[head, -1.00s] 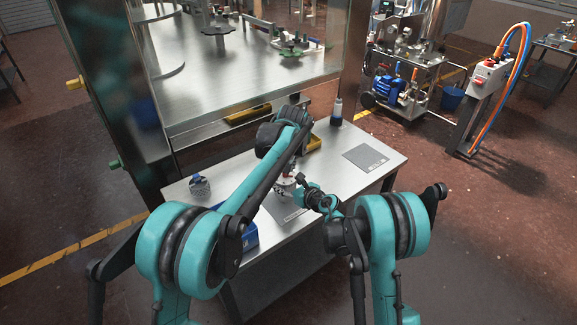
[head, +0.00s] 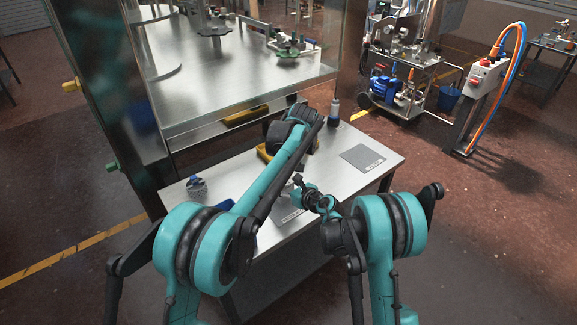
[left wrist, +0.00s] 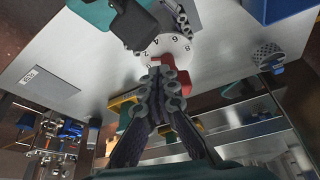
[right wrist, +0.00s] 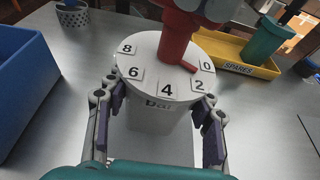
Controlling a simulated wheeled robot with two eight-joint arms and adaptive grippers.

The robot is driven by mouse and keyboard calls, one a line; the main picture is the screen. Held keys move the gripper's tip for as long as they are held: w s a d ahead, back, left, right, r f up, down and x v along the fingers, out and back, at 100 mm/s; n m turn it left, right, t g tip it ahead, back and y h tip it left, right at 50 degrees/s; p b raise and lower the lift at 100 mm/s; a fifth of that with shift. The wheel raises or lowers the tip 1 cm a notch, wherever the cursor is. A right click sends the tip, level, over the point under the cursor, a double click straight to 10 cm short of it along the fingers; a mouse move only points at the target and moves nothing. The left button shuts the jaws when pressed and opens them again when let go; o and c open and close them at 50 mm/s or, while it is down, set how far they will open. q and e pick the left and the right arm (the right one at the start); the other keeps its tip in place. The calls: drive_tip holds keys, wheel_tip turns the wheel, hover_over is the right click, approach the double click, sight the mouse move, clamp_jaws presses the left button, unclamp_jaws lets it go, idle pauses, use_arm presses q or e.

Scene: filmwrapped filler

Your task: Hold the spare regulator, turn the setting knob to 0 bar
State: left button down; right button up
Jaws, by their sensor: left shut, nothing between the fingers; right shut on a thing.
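The spare regulator (right wrist: 158,125) stands upright in the right wrist view, a pale body with a white round dial marked 8, 6, 4, 2, 0 and "bar". Its red setting knob (right wrist: 176,40) rises from the dial; the red pointer lies between 2 and 0. My right gripper (right wrist: 160,112) is shut on the regulator's body, one finger on each side. My left gripper (left wrist: 163,78) is shut with nothing between its fingers, right at the red knob (left wrist: 178,82); I cannot tell whether it touches. In the head view my left arm hides most of the regulator.
A yellow SPARES tray (right wrist: 240,58) holding a green part (right wrist: 264,40) is behind the regulator. A blue bin (right wrist: 22,80) is at left, a perforated cup (head: 197,187) beyond it. A grey mat (head: 363,157) lies on clear tabletop at right. A dark bottle (head: 334,117) stands at the back.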

use_arm(q)
drive_tip(key=shift+w+d+n, duration=0.1)
drive_tip(key=shift+w+n, duration=0.05)
drive_tip(key=shift+n, duration=0.25)
drive_tip(key=shift+w+d, duration=0.2)
drive_tip(key=shift+d, duration=0.05)
idle(2.3)
